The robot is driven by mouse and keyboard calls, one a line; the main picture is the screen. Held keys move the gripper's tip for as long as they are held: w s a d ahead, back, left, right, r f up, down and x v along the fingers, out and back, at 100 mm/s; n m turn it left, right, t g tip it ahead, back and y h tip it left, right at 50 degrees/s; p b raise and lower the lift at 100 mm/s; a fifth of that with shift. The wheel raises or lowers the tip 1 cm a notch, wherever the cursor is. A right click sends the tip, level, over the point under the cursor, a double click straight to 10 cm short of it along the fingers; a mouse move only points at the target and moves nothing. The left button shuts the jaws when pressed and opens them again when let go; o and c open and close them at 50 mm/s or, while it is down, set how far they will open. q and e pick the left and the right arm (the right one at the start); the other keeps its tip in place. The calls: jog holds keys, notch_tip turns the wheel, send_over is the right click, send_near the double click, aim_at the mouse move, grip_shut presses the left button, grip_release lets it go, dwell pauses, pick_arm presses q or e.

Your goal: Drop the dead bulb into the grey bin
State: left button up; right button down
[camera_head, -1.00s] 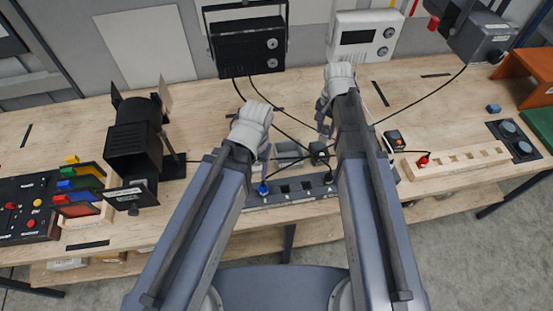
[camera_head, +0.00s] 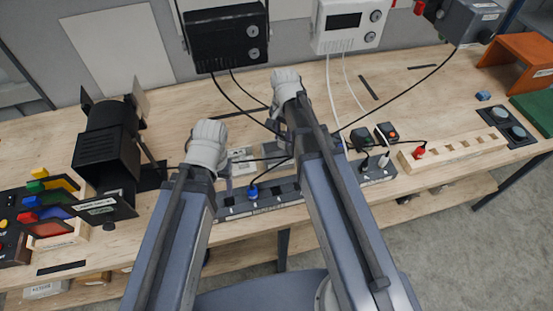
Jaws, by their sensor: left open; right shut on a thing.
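My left gripper (camera_head: 227,175) is open above the bench, left of the blue plug (camera_head: 253,192) in a dark socket strip (camera_head: 285,193). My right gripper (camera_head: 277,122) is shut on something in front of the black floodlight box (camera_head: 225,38). The arm and wrist hide most of it, so I cannot make out what it holds. I cannot pick out the dead bulb or a grey bin anywhere in this view.
A black spotlight (camera_head: 108,155) with flaps stands at left beside coloured filters (camera_head: 52,198). A wooden rack (camera_head: 455,151) with a red plug lies at right. Cables cross the bench (camera_head: 300,110). The right foreground is floor.

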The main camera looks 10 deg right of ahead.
aim_at(284, 131)
pick_arm(q)
notch_tip(284, 131, down, 4)
jog(key=b, duration=0.3)
jog(key=shift+f, duration=0.1)
pick_arm(e)
notch_tip(284, 131, down, 4)
jog(key=shift+f, duration=0.1)
jog(key=shift+c, duration=2.2)
grip_release()
pick_arm(q)
jog(key=shift+r, duration=0.25)
pick_arm(e)
jog(key=shift+r, duration=0.25)
notch_tip(284, 131, up, 8)
jog(key=p, duration=0.7)
jog(key=shift+f+p, duration=0.2)
jog(key=shift+p, duration=0.15)
pick_arm(q)
notch_tip(284, 131, up, 8)
jog(key=shift+f, duration=0.25)
pick_arm(e)
jog(key=shift+f, duration=0.1)
